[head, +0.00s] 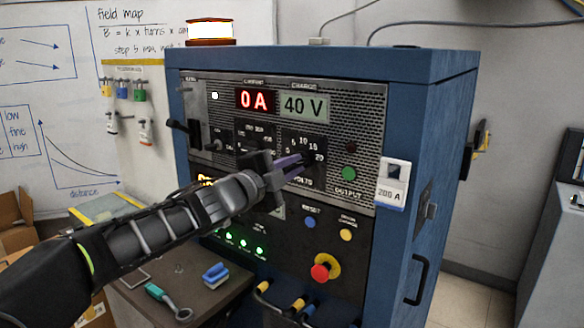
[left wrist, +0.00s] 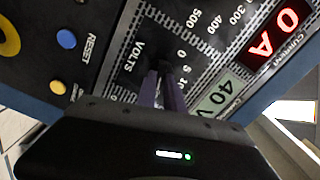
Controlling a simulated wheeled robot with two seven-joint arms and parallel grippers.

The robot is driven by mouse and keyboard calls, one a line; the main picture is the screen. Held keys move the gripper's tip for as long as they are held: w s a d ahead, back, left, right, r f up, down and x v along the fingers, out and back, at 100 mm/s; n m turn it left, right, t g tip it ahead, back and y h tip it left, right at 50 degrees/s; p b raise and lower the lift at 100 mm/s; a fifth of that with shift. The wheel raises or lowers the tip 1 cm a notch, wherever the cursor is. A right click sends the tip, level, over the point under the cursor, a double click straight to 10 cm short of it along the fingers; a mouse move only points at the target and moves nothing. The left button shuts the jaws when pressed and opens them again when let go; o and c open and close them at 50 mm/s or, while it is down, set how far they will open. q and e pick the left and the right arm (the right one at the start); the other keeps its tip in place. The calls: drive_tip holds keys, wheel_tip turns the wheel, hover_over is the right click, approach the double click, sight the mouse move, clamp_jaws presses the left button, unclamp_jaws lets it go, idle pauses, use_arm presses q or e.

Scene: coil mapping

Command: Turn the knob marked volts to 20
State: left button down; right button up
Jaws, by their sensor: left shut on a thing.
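The volts knob (head: 309,165) sits on the dark panel of the blue power cabinet (head: 407,120), with a printed scale around it running up to 20. The knob is mostly hidden by my fingers, so its pointer cannot be read. My left gripper (head: 300,165) reaches in from the left and is shut on this knob. In the left wrist view the purple fingers (left wrist: 164,85) close at the middle of the VOLTS dial (left wrist: 138,58). The display reads 0 A (head: 256,100) in red and 40 V (head: 304,105) on green. My right gripper is not in view.
Below the dial are a blue reset button (head: 309,222), a yellow button (head: 346,235) and a red emergency stop (head: 324,268). A green output button (head: 349,174) is to the right. A small table (head: 195,298) with tools stands lower left.

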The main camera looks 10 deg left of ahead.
use_arm(q)
drive_tip(key=c, duration=1.5)
unclamp_jaws()
drive_tip(key=shift+o, duration=0.2)
drive_tip(key=v, duration=0.7)
drive_tip(key=shift+s, duration=0.35)
drive_tip(key=shift+a, duration=0.1)
